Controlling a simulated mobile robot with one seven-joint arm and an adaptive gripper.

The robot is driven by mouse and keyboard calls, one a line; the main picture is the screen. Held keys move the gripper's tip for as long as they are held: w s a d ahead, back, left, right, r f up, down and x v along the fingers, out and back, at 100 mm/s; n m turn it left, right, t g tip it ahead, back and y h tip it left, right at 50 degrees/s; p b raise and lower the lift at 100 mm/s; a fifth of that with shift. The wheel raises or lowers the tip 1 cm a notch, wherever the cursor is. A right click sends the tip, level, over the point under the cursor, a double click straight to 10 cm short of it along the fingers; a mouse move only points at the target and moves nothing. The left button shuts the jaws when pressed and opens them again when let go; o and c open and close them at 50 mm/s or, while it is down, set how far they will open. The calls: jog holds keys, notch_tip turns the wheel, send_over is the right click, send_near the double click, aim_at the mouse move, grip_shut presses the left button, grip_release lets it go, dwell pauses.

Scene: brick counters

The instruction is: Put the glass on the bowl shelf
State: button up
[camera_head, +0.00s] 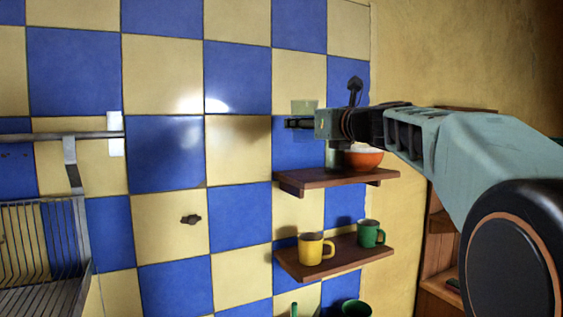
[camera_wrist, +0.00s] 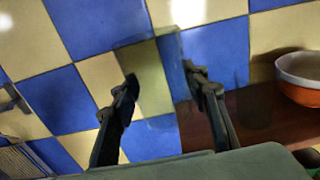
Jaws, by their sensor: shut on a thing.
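My gripper (camera_head: 299,123) is shut on a clear, faintly greenish glass (camera_head: 304,106), held in the air in front of the tiled wall. In the wrist view, the glass (camera_wrist: 152,85) is between the two fingers of my gripper (camera_wrist: 160,85). The upper wooden shelf (camera_head: 318,183) carries an orange and white bowl (camera_head: 365,160), partly hidden by my arm. The glass is above the left end of this shelf, apart from it. In the wrist view, the bowl (camera_wrist: 302,78) is at the right edge, on the brown shelf (camera_wrist: 280,132).
A dim see-through shape (camera_head: 331,156) stands left of the bowl, possibly another glass. The lower shelf (camera_head: 335,262) holds a yellow mug (camera_head: 311,249) and a green mug (camera_head: 368,234). A wire rack (camera_head: 45,240) hangs at left.

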jog(key=w+f, duration=0.2)
jog(key=w+d+f, duration=0.1)
jog(key=w+f, duration=0.1)
jog(key=w+d+f, duration=0.1)
jog(key=w+f, duration=0.1)
jog(key=shift+w, duration=0.15)
jog(key=f, duration=0.1)
jog(key=f+b, duration=0.1)
jog(key=f, duration=0.1)
jog(key=shift+w+d+f, duration=0.15)
jog(key=shift+w+f, duration=0.15)
jog(key=shift+w, duration=0.05)
jog(key=shift+s+f, duration=0.1)
jog(key=shift+f+b, duration=0.2)
jog(key=shift+b, duration=0.2)
jog(key=o, duration=1.3)
jog(key=shift+c, duration=0.2)
jog(key=shift+r, duration=0.25)
jog(key=b+v, duration=0.2)
jog(key=v, duration=1)
jog(key=shift+b, duration=0.35)
